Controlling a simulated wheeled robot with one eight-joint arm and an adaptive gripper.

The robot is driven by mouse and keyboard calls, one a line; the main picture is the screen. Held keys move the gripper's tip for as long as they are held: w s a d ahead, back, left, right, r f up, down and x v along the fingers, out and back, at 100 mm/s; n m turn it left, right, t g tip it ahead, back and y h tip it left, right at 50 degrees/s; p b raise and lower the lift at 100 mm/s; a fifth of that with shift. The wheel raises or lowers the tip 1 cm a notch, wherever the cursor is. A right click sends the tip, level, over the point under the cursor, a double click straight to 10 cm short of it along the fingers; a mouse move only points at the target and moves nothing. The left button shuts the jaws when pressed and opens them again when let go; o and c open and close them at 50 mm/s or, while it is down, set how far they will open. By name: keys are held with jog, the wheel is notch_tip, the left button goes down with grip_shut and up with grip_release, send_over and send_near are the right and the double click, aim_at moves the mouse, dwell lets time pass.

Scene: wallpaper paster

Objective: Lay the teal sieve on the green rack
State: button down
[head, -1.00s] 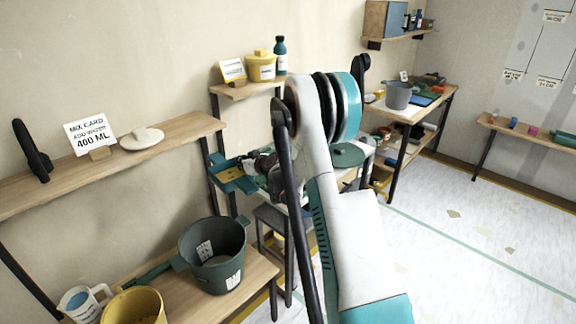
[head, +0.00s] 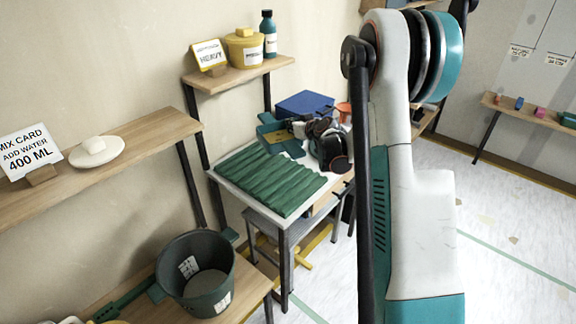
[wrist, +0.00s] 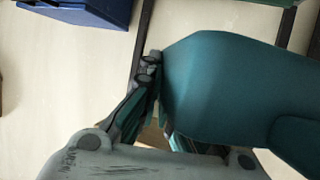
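The green rack (head: 268,180) lies on a small table in the head view, its dark green slats bare. The teal sieve (head: 270,141) is at the rack's far right, beyond its back edge; whether it touches anything there I cannot tell. My gripper (head: 303,130) is just right of the sieve and appears shut on its edge. In the wrist view the sieve (wrist: 225,90) is a large teal shape beside and over the fingers (wrist: 153,80), hiding one finger and the grip itself.
A blue box (head: 305,104) stands behind the sieve. A shelf (head: 240,74) with a yellow pot (head: 246,50) and a teal bottle (head: 269,36) hangs above the table's back left. A dark bucket (head: 197,275) stands on the low bench at front left.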

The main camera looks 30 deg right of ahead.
aim_at(292, 170)
notch_tip(292, 170, down, 17)
jog(key=b, duration=0.5)
jog(key=shift+b, duration=0.3)
jog(key=shift+r, duration=0.15)
jog(key=c, duration=2.3)
grip_release()
jog(key=o, duration=0.5)
